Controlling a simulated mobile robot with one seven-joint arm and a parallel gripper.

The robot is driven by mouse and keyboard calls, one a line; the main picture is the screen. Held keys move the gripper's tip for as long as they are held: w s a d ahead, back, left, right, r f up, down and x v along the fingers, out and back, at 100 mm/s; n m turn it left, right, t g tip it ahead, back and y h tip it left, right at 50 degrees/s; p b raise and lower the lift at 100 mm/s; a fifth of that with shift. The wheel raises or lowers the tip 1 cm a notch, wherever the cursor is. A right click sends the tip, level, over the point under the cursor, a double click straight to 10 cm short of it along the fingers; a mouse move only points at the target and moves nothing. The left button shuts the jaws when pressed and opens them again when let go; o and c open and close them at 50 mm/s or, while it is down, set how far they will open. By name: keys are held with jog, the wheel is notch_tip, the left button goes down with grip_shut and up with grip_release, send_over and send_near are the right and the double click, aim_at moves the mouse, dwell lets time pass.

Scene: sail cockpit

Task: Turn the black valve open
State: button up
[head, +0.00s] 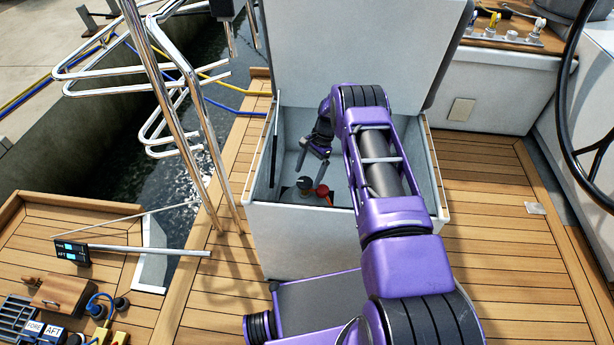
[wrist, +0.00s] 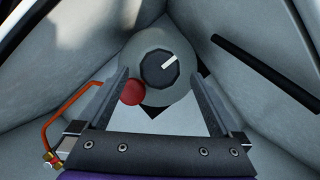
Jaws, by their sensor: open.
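The black valve (wrist: 160,68) is a dark, many-sided knob with a white pointer line, on a round grey base inside the open locker. In the wrist view its pointer slants to the upper right. In the head view the valve (head: 304,183) sits low in the locker. My gripper (wrist: 158,82) is open, with one finger on each side of the knob and base in the wrist view. I cannot tell whether either finger touches them. In the head view my gripper (head: 313,160) reaches down into the locker above the valve.
A red ball-shaped part (wrist: 132,92) is beside the left finger, by the base. An orange pipe (wrist: 72,108) runs along the left. A black rod (wrist: 265,72) crosses the right side. The white locker walls (head: 435,165) and raised lid (head: 360,45) enclose my arm closely.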

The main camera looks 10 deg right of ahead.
jog(key=v, duration=1.5)
jog(key=shift+r+p, duration=0.4)
jog(key=shift+p, duration=0.05)
